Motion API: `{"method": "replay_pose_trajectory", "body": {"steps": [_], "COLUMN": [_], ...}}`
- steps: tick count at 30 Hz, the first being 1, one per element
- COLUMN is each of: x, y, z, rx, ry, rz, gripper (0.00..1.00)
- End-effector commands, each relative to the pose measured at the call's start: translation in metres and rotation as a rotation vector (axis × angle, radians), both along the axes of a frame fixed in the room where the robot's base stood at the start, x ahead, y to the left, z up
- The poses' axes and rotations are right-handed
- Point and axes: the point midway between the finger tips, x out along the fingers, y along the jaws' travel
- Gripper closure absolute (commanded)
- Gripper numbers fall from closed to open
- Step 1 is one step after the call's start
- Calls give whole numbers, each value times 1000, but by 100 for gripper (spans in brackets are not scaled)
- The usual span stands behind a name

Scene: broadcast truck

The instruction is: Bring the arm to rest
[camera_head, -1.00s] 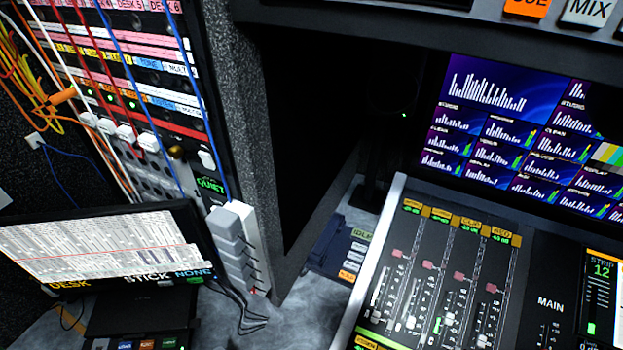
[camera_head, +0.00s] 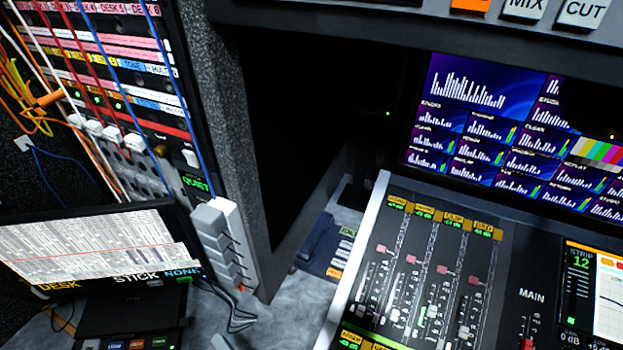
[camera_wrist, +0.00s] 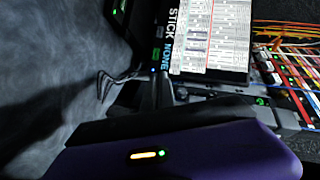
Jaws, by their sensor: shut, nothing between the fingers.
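My gripper (camera_wrist: 156,76) shows in the wrist view, its two dark fingers side by side and shut with nothing between them. The dark finger mount and my purple hand housing, with an orange and a green light, fill the lower part of that view. The fingertips appear in front of the lower edge of a monitor (camera_wrist: 215,38), which looks turned on its side there. I cannot tell the distance between them. In the head view my gripper does not show.
In the head view the monitor (camera_head: 95,248) stands at lower left below a patch rack (camera_head: 120,75) with hanging cables. A grey block row (camera_head: 222,245) stands beside it. A fader console (camera_head: 420,270) and a screen wall (camera_head: 480,130) are at right. Grey desk surface (camera_head: 285,310) lies between.

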Motion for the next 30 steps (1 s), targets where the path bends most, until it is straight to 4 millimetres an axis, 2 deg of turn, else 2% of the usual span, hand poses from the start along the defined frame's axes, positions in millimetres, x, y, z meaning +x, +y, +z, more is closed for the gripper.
{"method": "replay_pose_trajectory", "body": {"steps": [5, 8, 12, 18, 24, 30], "x": [-8, -18, -40, -82, -130, -176], "y": [-56, -99, -166, -252, -320, -366], "z": [23, 37, 59, 93, 129, 153], "rx": [-136, -244, -428, -704, -955, -1112], "ry": [-219, -342, -493, -628, -674, -613], "rz": [-50, -97, -173, -265, -326, -356], "gripper": [100, 100, 100, 100, 100, 100]}}
